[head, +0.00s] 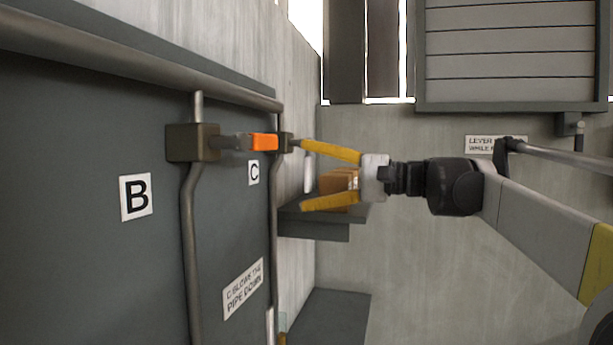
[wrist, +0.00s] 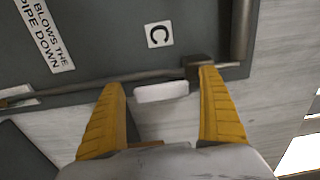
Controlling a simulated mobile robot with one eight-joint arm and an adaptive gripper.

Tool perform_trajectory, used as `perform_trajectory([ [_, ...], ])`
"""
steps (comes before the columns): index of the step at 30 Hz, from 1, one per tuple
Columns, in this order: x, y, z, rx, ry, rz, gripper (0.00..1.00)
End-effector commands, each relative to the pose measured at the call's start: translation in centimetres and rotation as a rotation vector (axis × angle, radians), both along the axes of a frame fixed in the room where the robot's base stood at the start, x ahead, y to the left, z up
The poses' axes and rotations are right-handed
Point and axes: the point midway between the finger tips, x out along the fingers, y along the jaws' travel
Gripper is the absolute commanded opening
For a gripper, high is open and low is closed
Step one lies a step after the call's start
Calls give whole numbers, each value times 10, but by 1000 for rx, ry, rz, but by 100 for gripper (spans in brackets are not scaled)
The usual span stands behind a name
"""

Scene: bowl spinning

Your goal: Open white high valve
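The white valve handle (wrist: 161,92) is a short rounded bar beside the pipe marked C in the wrist view. It lies roughly along the pipe, next to the dark valve body (wrist: 198,66). In the head view a narrow white strip (head: 308,172), which looks like this handle, shows between my fingers. My gripper (head: 302,175) is open, its two yellow fingers spread on either side of the handle. The wrist view also shows my gripper (wrist: 161,80) with gaps between both fingers and the handle. The right fingertip there overlaps the valve body; contact cannot be told.
An orange-handled valve (head: 264,142) sits on the neighbouring pipe (head: 191,240), its handle pointing toward the C pipe. Dark panels with signs B (head: 136,197) and C (head: 253,172) stand at the left. A brown box (head: 338,184) rests on a dark ledge (head: 313,228) behind my gripper.

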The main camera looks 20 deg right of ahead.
Motion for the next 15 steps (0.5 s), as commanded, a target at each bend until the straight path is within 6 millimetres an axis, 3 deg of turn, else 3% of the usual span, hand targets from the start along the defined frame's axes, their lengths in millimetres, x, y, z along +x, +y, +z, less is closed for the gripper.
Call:
perform_trajectory([
  [8,-4,-6,0,1,0,-1,88],
  [15,-31,-45,0,1,0,-5,88],
])
